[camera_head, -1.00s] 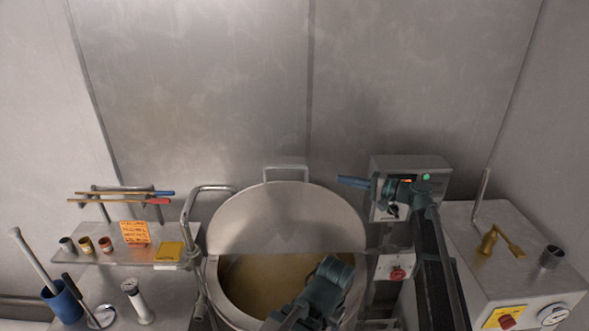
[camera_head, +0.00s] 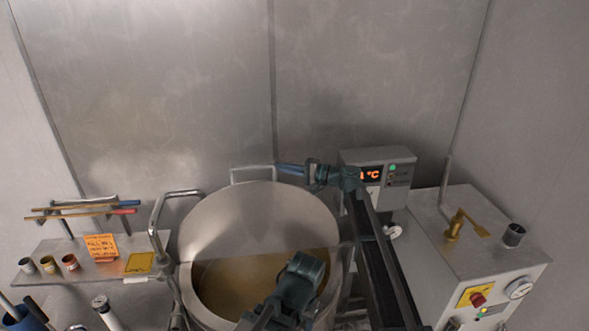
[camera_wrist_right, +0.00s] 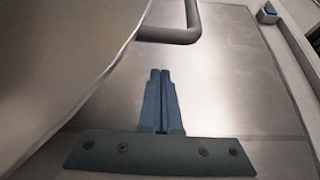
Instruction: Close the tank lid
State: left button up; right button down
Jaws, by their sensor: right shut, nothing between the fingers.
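The tank (camera_head: 187,290) is a large round metal vessel, open at the front with tan contents visible. Its grey metal lid (camera_head: 250,220) is raised at the back, with a straight lower edge across the opening. A bar handle (camera_head: 252,168) is at the lid's top edge. My right gripper (camera_head: 282,167) is just right of the handle, its blue fingers pointing left. In the right wrist view, the fingers (camera_wrist_right: 160,74) are shut and empty, below the handle (camera_wrist_right: 178,36); the lid (camera_wrist_right: 60,55) fills the left. My left arm shows over the tank front; its fingers are not visible.
A control box with a red display (camera_head: 375,172) stands behind my right arm. A machine with a brass valve (camera_head: 455,225) is at right. A shelf with small cups and cards (camera_head: 100,247) is at left, beside a bent pipe (camera_head: 158,215). A metal wall is behind.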

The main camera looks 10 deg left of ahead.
jog(key=s, duration=0.3)
jog(key=shift+s+d+r, duration=0.1)
jog(key=shift+d, duration=0.15)
jog(key=shift+s, duration=0.1)
